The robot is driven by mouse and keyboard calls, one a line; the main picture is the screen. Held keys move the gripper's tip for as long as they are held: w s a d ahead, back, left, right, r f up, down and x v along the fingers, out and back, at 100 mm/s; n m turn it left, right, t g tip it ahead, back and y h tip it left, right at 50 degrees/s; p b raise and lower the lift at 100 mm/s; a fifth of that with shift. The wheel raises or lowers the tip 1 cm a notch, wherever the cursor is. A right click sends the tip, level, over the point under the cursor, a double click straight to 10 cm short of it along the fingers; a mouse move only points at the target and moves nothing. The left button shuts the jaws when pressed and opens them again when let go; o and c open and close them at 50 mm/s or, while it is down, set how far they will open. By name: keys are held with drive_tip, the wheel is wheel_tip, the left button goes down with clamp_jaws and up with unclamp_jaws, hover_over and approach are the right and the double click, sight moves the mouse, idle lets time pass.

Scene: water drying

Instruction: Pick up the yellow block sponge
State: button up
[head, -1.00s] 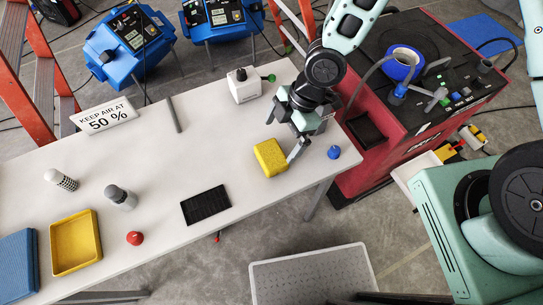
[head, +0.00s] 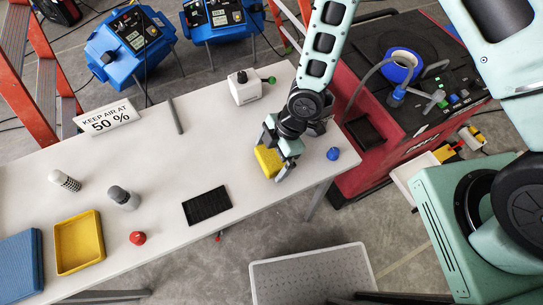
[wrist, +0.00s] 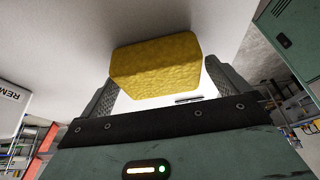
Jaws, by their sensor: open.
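The yellow block sponge (head: 268,161) lies on the white table near its right end. My gripper (head: 274,159) is right at it, with one finger on its far left side and the other on its near right side. In the wrist view the sponge (wrist: 155,66) sits between my two open fingers (wrist: 160,82). I cannot tell whether either finger touches it. My gripper hides part of the sponge in the head view.
A black mat (head: 206,206) lies to the left. A yellow tray (head: 79,243) is farther left. A red machine (head: 400,140) stands beside the table.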

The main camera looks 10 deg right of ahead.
sight(272, 156)
drive_tip(key=c, duration=1)
drive_tip(key=shift+o, duration=0.2)
drive_tip(key=shift+r, duration=0.1)
wheel_tip(272, 156, up, 10)
drive_tip(key=shift+f+b, duration=0.1)
drive_tip(key=shift+b, duration=0.25)
drive_tip(key=o, duration=0.4)
drive_tip(key=shift+c, duration=1.3)
drive_tip(key=shift+s, duration=0.1)
